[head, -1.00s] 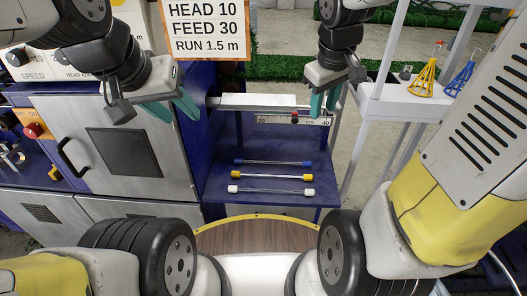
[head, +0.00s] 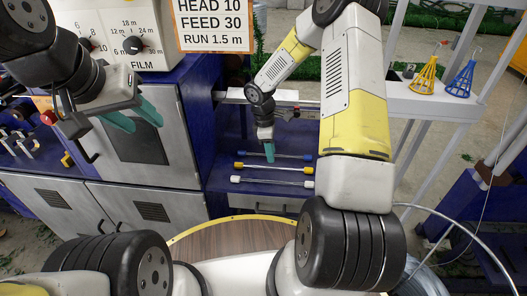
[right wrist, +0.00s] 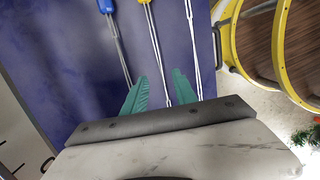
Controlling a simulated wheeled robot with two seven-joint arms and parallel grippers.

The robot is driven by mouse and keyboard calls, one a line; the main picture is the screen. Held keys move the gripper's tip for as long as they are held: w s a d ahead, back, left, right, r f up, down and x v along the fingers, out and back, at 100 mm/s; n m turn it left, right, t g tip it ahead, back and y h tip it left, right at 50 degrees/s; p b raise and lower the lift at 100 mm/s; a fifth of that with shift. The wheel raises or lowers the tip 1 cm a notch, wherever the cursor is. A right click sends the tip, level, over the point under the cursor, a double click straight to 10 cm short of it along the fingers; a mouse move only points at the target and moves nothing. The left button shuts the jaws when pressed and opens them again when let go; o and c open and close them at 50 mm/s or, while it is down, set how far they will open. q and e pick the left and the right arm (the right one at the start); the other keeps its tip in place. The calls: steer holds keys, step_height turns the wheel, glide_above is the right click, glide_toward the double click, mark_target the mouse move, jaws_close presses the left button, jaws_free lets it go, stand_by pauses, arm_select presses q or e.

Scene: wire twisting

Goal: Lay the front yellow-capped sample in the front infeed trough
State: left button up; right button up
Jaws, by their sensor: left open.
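The yellow-capped sample (head: 239,166), a thin clear rod with yellow ends, lies crosswise on the blue table between a blue-capped and a white-capped sample. My right gripper (head: 269,152) points down over the samples near their middle. In the right wrist view its teal fingers (right wrist: 160,90) are open, with the yellow-capped rod (right wrist: 156,45) running between them; contact cannot be told. My left gripper (head: 134,118) is open and empty in front of the grey cabinet. A pale rail with a scale (head: 300,104) at the table's back is partly hidden by my right arm; whether it is the trough is unclear.
The blue-capped sample (head: 239,154) lies behind and the white-capped sample (head: 236,179) in front, close by; the white rod (right wrist: 192,45) passes near a right finger. A white shelf (head: 430,103) with yellow and blue wire cones stands right. A round wooden surface (head: 225,238) lies nearest.

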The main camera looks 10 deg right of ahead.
mark_target(273, 167)
steer(key=f, duration=0.6)
steer(key=shift+s+d+f, duration=0.1)
steer(key=shift+d, duration=0.3)
jaws_close()
